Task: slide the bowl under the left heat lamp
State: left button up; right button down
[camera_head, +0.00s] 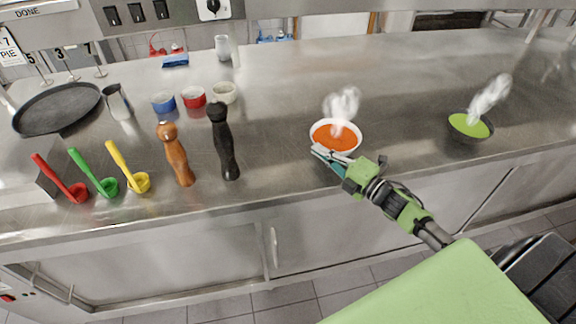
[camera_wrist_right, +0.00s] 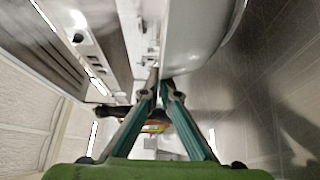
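A white bowl (camera_head: 352,150) of orange soup with steam rising stands near the counter's front edge, right of the middle in the head view. My right gripper (camera_head: 318,151) is at the bowl's near side, at rim height, its fingers pointing left. In the right wrist view the fingertips (camera_wrist_right: 160,79) come together and the pale wall of the bowl (camera_wrist_right: 195,40) lies right beside them. They look shut; whether the rim is pinched between them cannot be told. My left gripper is out of view. No heat lamp can be made out clearly.
A dark bowl (camera_head: 462,135) of steaming green soup stands at the right. A black pepper mill (camera_head: 225,150) and a brown mill (camera_head: 175,155) stand left of the orange soup. Coloured ladles (camera_head: 75,192) and a dark round pan (camera_head: 55,108) are further left. The counter behind the bowl is clear.

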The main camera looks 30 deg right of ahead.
aim_at(339, 147)
jog(key=d+b, duration=0.1)
jog(key=d, duration=0.1)
jog(key=d+b, duration=0.1)
jog(key=d, duration=0.3)
jog(key=shift+d+f+b, duration=0.1)
jog(key=shift+f+b, duration=0.2)
jog(key=shift+b, duration=0.1)
jog(key=d+b, duration=0.6)
jog(key=d, duration=0.5)
jog(key=shift+s+d+r+b, duration=0.1)
jog(key=shift+s+d+b, duration=0.05)
jog(key=shift+d+b, duration=0.2)
jog(key=shift+d+r, duration=0.15)
jog(key=shift+d, duration=0.4)
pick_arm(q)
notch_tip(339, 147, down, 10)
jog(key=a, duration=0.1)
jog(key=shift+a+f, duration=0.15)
pick_arm(e)
jog(key=shift+r, duration=0.1)
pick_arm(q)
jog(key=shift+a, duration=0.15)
pick_arm(e)
jog(key=shift+a, duration=0.1)
